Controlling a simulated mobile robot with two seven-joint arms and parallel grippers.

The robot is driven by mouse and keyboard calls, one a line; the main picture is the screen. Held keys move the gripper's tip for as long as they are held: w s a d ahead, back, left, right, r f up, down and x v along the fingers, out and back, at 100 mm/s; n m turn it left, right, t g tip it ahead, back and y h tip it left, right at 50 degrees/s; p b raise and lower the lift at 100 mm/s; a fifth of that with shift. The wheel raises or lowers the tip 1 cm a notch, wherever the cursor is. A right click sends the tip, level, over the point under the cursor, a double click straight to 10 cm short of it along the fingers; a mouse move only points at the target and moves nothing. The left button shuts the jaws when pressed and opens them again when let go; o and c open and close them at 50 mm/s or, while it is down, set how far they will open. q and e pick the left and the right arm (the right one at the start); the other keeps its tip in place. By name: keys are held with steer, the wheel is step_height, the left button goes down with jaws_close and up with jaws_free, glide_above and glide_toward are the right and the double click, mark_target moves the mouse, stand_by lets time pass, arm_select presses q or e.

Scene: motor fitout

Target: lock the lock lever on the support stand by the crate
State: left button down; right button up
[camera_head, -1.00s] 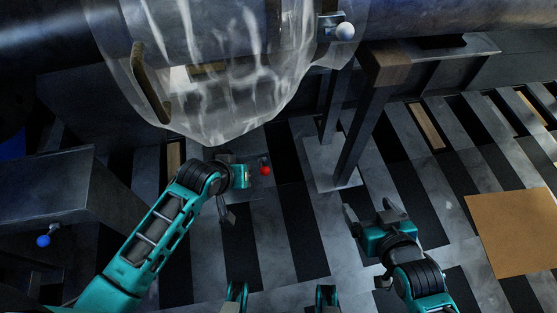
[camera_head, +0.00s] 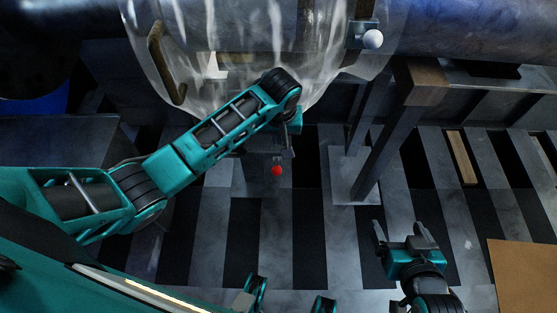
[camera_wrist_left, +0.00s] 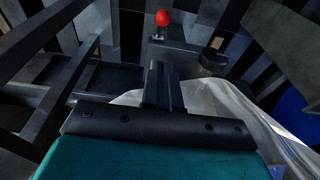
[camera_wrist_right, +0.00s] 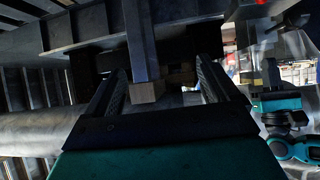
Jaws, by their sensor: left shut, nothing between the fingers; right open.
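A lever with a red ball knob (camera_head: 277,170) stands out from the dark metal support below the wrapped motor. The knob also shows at the top of the left wrist view (camera_wrist_left: 162,18), beyond the fingertips and apart from them. My left gripper (camera_head: 287,150) is shut and empty, just above the knob in the head view and partly hidden by its own arm. Its closed fingers show in the left wrist view (camera_wrist_left: 160,75). My right gripper (camera_head: 397,228) is open and empty, low on the right. I cannot tell the red-knobbed lever's lock state.
Translucent wrap (camera_head: 190,65) hangs close to my left arm. Another lever has a white knob (camera_head: 373,38). A slanted post (camera_head: 385,145) stands between the arms. A brown panel (camera_head: 525,275) lies at the lower right. Striped floor is open between the grippers.

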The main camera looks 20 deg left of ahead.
arm_select(q)
steer(key=b, duration=0.3)
glide_above(277, 167)
step_height(277, 167, down, 8)
steer(key=shift+w+d+r, duration=0.1)
steer(key=shift+d+r, duration=0.05)
step_height(277, 167, down, 5)
steer(key=shift+f+b, duration=0.1)
steer(key=shift+b, duration=0.85)
steer(key=shift+s+f, duration=0.25)
steer(key=shift+f, duration=0.15)
arm_select(e)
steer(key=shift+w+a+f+y, duration=0.2)
steer(key=shift+w+a+f, duration=0.2)
steer(key=shift+a, duration=0.2)
steer(key=shift+w+a+f+y, duration=0.2)
steer(key=shift+w+a+f, duration=0.05)
steer(key=shift+a+f, duration=0.25)
arm_select(q)
steer(key=shift+s, duration=0.15)
arm_select(e)
steer(key=shift+d, duration=0.15)
